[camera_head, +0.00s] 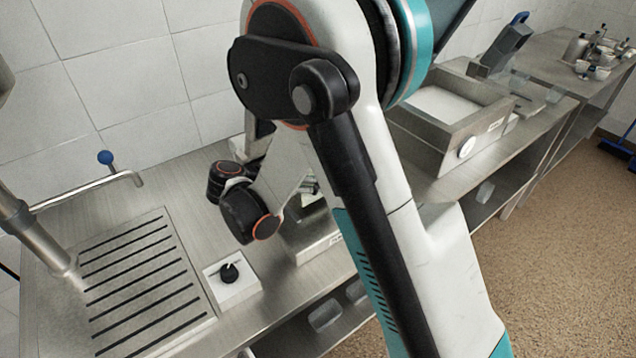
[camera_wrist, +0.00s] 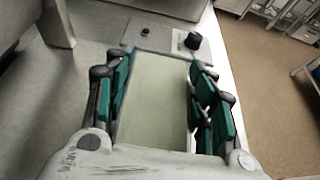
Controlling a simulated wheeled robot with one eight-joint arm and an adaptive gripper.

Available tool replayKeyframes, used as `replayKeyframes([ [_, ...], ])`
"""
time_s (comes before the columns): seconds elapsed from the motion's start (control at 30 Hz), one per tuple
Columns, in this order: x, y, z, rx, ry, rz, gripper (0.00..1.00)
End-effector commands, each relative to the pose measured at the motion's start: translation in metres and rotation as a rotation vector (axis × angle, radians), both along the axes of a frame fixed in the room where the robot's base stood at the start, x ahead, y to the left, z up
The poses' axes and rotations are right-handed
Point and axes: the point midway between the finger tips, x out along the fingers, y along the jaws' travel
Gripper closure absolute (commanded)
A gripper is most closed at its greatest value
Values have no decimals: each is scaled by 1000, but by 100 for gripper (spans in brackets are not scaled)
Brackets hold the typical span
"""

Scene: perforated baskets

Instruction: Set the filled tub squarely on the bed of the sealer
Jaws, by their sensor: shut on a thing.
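My gripper (camera_wrist: 158,100) has its teal fingers closed on both sides of a pale, flat-topped rectangular thing, which I take to be the tub (camera_wrist: 152,105). Its contents cannot be made out. In the head view my arm hides the fingers and the tub. I cannot tell for sure which machine is the sealer. A grey device with a raised part and blue handle (camera_head: 507,45) stands at the back right. A low steel unit (camera_head: 318,246) sits behind my arm, mostly hidden.
A steel basin unit (camera_head: 468,133) with a white interior and a knob stands right of my arm. Cups and bottles (camera_head: 597,55) stand at the far right.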

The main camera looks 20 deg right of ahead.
Motion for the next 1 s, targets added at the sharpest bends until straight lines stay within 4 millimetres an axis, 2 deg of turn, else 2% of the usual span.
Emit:
replayKeyframes([
  [0.03,0,0,-11,0,0,0,80],
  [0.13,0,0,-20,-1,0,0,80],
  [0.5,0,0,-24,-1,0,0,80],
  [0.53,0,0,-23,0,0,0,45],
  [0.6,0,0,-23,0,0,0,29],
  [1.0,0,0,-20,0,0,0,29],
])
